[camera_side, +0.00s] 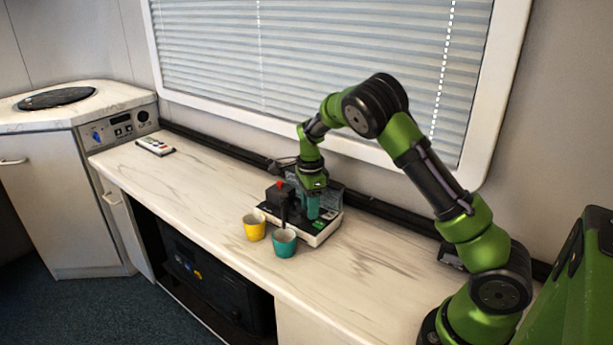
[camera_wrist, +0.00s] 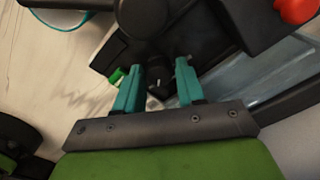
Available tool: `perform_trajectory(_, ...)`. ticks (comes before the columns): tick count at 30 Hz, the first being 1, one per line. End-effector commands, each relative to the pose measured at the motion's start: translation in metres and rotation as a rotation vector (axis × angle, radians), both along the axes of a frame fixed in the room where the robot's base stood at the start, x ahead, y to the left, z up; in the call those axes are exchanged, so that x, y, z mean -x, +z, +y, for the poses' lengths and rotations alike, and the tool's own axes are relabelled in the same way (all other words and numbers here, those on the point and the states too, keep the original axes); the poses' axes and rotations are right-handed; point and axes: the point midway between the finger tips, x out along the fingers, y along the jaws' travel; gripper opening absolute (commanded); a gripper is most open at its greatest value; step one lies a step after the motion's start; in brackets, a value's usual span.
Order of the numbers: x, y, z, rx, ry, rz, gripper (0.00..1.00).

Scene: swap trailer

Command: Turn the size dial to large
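The machine (camera_side: 316,238) is a black and white unit on the counter, with a red part on top. In the wrist view, a dark round dial (camera_wrist: 158,82) with a small white mark sits between my two teal fingers. My gripper (camera_wrist: 158,68) is open, with one finger on each side of the dial. Whether either finger touches the dial is not clear. In the side view my gripper (camera_side: 313,206) points down at the right part of the machine and hides the dial. No size labels are readable.
A yellow cup (camera_side: 254,231) and a teal cup (camera_side: 284,247) stand in front of the machine. A green button (camera_wrist: 116,76) lies close to the left finger, and a red part (camera_wrist: 297,10) is at upper right. A remote (camera_side: 155,146) lies far left; the counter between is clear.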

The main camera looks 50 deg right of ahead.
Motion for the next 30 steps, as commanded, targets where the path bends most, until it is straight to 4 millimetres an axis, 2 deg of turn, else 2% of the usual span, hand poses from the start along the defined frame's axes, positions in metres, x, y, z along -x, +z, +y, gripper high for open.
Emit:
perform_trajectory(9,0.0,0.0,0.0,0.0,0.002,0.001,0.42)
perform_trajectory(14,0.0,0.014,0.0,0.0,0.003,-0.001,0.42)
perform_trajectory(30,0.0,0.137,0.0,0.002,0.002,-0.003,0.42)
